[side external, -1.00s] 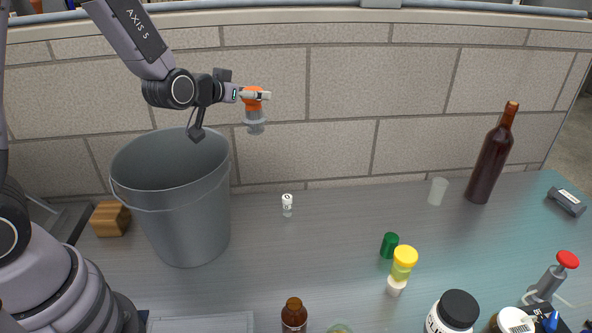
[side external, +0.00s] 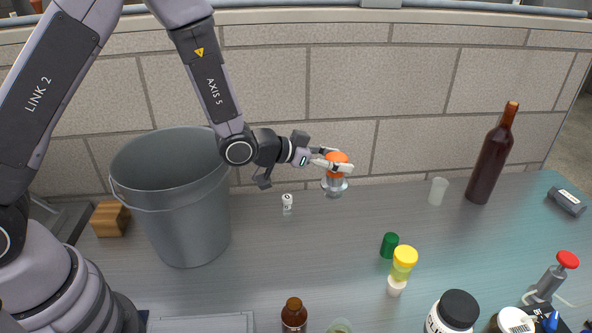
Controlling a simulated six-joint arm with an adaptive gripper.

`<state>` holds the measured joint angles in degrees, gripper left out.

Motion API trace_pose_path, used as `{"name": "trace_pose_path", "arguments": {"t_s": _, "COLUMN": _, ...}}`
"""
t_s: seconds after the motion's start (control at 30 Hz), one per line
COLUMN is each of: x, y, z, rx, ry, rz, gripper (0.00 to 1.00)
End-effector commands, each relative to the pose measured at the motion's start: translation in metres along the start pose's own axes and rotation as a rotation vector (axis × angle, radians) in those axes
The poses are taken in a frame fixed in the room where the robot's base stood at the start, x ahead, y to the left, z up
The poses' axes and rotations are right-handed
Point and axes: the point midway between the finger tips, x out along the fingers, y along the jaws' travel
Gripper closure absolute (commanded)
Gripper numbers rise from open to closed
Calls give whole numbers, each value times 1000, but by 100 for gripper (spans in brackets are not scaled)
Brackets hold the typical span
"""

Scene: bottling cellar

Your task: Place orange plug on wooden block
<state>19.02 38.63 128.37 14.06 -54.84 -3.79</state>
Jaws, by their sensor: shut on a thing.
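My gripper (side external: 332,164) is shut on the orange plug (side external: 337,157), which has an orange top and a clear, greyish lower part. The gripper holds it above the back middle of the bench, to the right of the grey bucket. The wooden block (side external: 110,218) sits on the bench at the far left, beside the bucket, which hides part of its right side. The plug and the block are well apart, with the bucket between them.
The tall grey bucket (side external: 187,215) stands at the left. A small white-capped vial (side external: 287,204) stands left of the held plug.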

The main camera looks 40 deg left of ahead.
Motion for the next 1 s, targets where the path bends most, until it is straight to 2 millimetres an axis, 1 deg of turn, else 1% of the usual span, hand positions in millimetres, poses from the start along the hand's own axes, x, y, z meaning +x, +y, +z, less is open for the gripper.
{"name": "trace_pose_path", "arguments": {"t_s": 0.03, "x": 16, "y": 21, "z": 13, "rx": 16, "ry": -6, "rz": 38, "gripper": 95}}
{"name": "trace_pose_path", "arguments": {"t_s": 0.1, "x": 34, "y": 44, "z": 28, "rx": 33, "ry": -6, "rz": 77, "gripper": 95}}
{"name": "trace_pose_path", "arguments": {"t_s": 0.2, "x": 52, "y": 71, "z": 47, "rx": 53, "ry": -4, "rz": 120, "gripper": 95}}
{"name": "trace_pose_path", "arguments": {"t_s": 0.33, "x": 64, "y": 94, "z": 63, "rx": 71, "ry": -2, "rz": 155, "gripper": 95}}
{"name": "trace_pose_path", "arguments": {"t_s": 0.43, "x": 70, "y": 101, "z": 75, "rx": 77, "ry": -2, "rz": 167, "gripper": 95}}
{"name": "trace_pose_path", "arguments": {"t_s": 0.5, "x": 75, "y": 103, "z": 88, "rx": 78, "ry": -5, "rz": 169, "gripper": 95}}
{"name": "trace_pose_path", "arguments": {"t_s": 0.6, "x": 82, "y": 102, "z": 102, "rx": 77, "ry": -4, "rz": 168, "gripper": 95}}
{"name": "trace_pose_path", "arguments": {"t_s": 0.73, "x": 87, "y": 102, "z": 114, "rx": 78, "ry": -2, "rz": 168, "gripper": 95}}
{"name": "trace_pose_path", "arguments": {"t_s": 0.9, "x": 96, "y": 102, "z": 137, "rx": 78, "ry": -3, "rz": 167, "gripper": 95}}
{"name": "trace_pose_path", "arguments": {"t_s": 1.0, "x": 99, "y": 102, "z": 143, "rx": 78, "ry": -2, "rz": 167, "gripper": 95}}
